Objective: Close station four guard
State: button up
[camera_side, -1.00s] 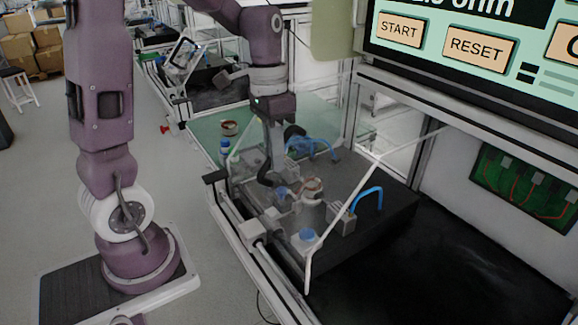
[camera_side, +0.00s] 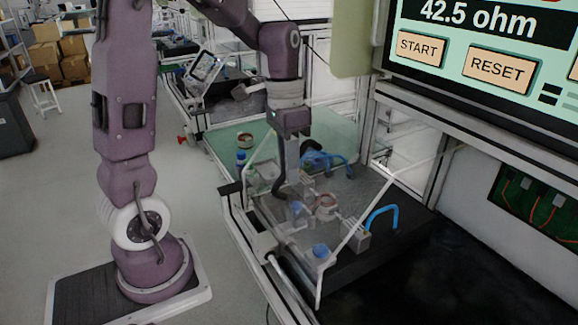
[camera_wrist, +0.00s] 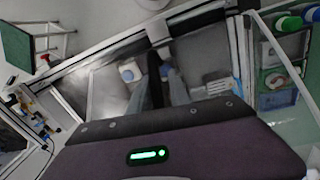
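The guard (camera_side: 345,241) is a clear panel with a thin pale frame. In the side view its frame slopes from the back right down to the front edge of the station and seems to cover the fixture. A copper-coloured stator ring (camera_side: 326,206) sits among grey clamps behind it. My gripper (camera_side: 290,185) points down at the left part of the station, against or close to the guard; contact cannot be told. The wrist view shows my fingers (camera_wrist: 167,92) close together in front of the fixture, with a pale rail beyond. Whether they hold anything is unclear.
A screen (camera_side: 480,45) reading 42.5 ohm, with START and RESET buttons, hangs at upper right. Blue hoses (camera_side: 381,216) arch over the station. A dark open surface (camera_side: 410,285) lies to the right. A green-tinted table (camera_side: 225,137) with a second ring and a blue bottle stands behind.

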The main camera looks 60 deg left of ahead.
notch_tip(320, 180, up, 7)
jog(key=shift+a, duration=0.45)
jog(key=s+d+t, duration=0.3)
jog(key=s+d, duration=0.1)
jog(key=s, duration=0.3)
jog(key=s+d+n+t+y, duration=0.1)
jog(key=s+d+t, duration=0.1)
jog(key=s+d, duration=0.3)
jog(key=shift+s+d+r+n+t, duration=0.2)
jog(key=shift+s+d+n+t, duration=0.15)
jog(key=shift+s, duration=0.6)
